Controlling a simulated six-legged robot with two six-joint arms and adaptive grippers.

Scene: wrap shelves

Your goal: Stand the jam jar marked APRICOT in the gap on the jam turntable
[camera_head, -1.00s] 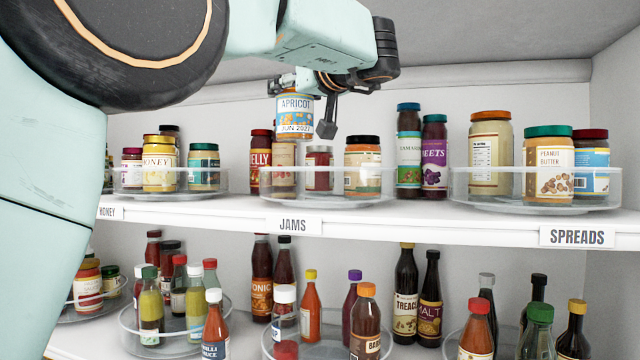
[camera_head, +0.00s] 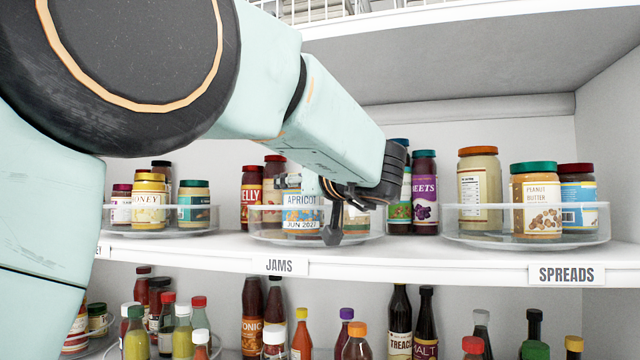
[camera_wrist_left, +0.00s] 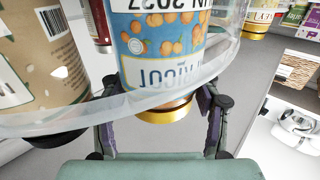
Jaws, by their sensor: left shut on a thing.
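The jam jar marked APRICOT (camera_head: 302,220) is upright, with a blue label, its base low at the jam turntable (camera_head: 375,238). I cannot tell whether its base touches the turntable floor. My left gripper (camera_head: 310,195) is shut on the jar. In the left wrist view the picture is inverted: the gripper's fingers (camera_wrist_left: 160,103) are either side of the gold lid (camera_wrist_left: 165,114), and the label (camera_wrist_left: 158,45) shows above it. The turntable's clear rim (camera_wrist_left: 60,122) runs close by the jar. The gripper and arm hide part of the turntable. My right gripper is not in view.
A tan-labelled jar (camera_wrist_left: 38,55) stands close beside the held jar in the wrist view. Red-lidded jars (camera_head: 252,188) stand at the turntable's left and back. Honey jars (camera_head: 149,200) and spreads (camera_head: 536,195) flank the turntable on the shelf.

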